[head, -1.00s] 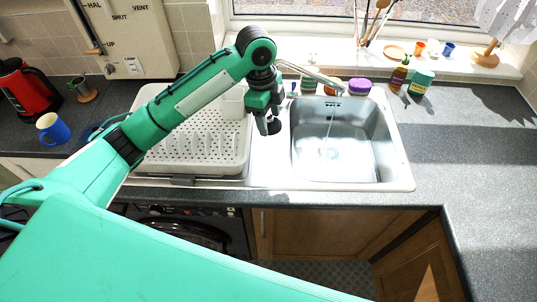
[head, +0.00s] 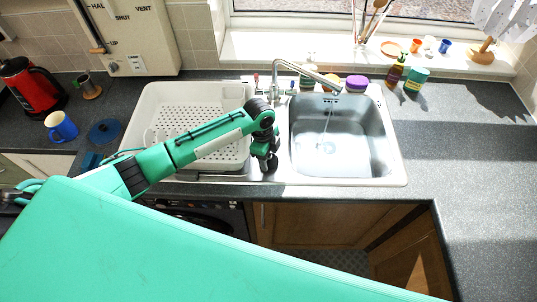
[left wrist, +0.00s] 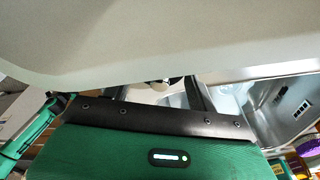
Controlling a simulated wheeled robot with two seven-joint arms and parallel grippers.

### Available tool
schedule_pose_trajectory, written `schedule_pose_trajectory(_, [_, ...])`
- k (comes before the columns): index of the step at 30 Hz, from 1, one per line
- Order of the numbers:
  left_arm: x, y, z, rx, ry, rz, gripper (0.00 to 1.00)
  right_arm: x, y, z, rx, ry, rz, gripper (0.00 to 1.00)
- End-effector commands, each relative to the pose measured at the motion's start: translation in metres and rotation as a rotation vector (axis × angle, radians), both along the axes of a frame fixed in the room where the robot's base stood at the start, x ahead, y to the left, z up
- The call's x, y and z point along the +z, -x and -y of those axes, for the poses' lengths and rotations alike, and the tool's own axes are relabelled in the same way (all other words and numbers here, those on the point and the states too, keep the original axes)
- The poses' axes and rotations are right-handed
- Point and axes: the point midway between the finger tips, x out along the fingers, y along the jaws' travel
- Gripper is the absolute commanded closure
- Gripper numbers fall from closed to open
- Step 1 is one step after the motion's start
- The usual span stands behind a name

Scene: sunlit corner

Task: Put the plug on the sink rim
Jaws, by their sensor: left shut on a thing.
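My left gripper (head: 268,162) is over the left rim of the steel sink (head: 397,165), between the dish rack and the basin. It is shut on a small dark thing at its fingertips, which seems to be the plug (head: 271,166). The plug is mostly hidden by the fingers, and I cannot tell whether it touches the rim. In the left wrist view the basin (left wrist: 278,125) shows at the right. My right gripper is not in view.
A white dish rack (head: 140,127) stands left of the gripper. A chrome tap (head: 308,71) reaches over the basin. A purple-lidded jar (head: 356,82) and bottles stand behind the sink. The right counter (head: 460,170) is clear.

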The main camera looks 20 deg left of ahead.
Motion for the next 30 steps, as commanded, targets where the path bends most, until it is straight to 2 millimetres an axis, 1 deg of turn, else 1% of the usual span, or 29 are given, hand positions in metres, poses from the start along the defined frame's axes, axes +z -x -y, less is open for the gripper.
schedule_pose_trajectory(1, [-0.004, 0.000, 0.000, 0.001, -0.001, -0.001, 0.65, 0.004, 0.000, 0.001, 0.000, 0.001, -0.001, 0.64])
schedule_pose_trajectory(4, [-0.010, 0.000, 0.000, 0.000, -0.001, 0.002, 0.65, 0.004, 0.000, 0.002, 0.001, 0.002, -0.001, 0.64])
schedule_pose_trajectory(11, [-0.011, 0.000, 0.000, -0.001, -0.001, 0.002, 0.65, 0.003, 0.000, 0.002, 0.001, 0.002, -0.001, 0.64])
schedule_pose_trajectory(15, [-0.015, 0.000, 0.000, 0.000, -0.001, 0.001, 0.65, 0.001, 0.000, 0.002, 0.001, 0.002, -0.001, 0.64])
schedule_pose_trajectory(16, [-0.014, 0.000, 0.000, -0.001, -0.001, 0.002, 0.37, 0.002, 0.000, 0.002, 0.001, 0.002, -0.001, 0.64])
schedule_pose_trajectory(18, [-0.014, 0.000, 0.000, -0.001, -0.001, 0.001, 0.24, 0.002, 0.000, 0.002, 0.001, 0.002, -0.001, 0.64])
schedule_pose_trajectory(19, [-0.014, 0.000, 0.000, -0.001, -0.001, 0.001, 0.19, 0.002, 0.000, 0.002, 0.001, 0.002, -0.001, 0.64])
schedule_pose_trajectory(26, [-0.014, 0.000, 0.000, 0.000, 0.000, 0.001, 0.19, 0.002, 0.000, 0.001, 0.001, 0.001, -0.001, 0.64])
schedule_pose_trajectory(30, [-0.008, -0.001, 0.000, 0.000, 0.000, 0.003, 0.19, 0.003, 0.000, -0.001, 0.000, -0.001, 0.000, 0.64])
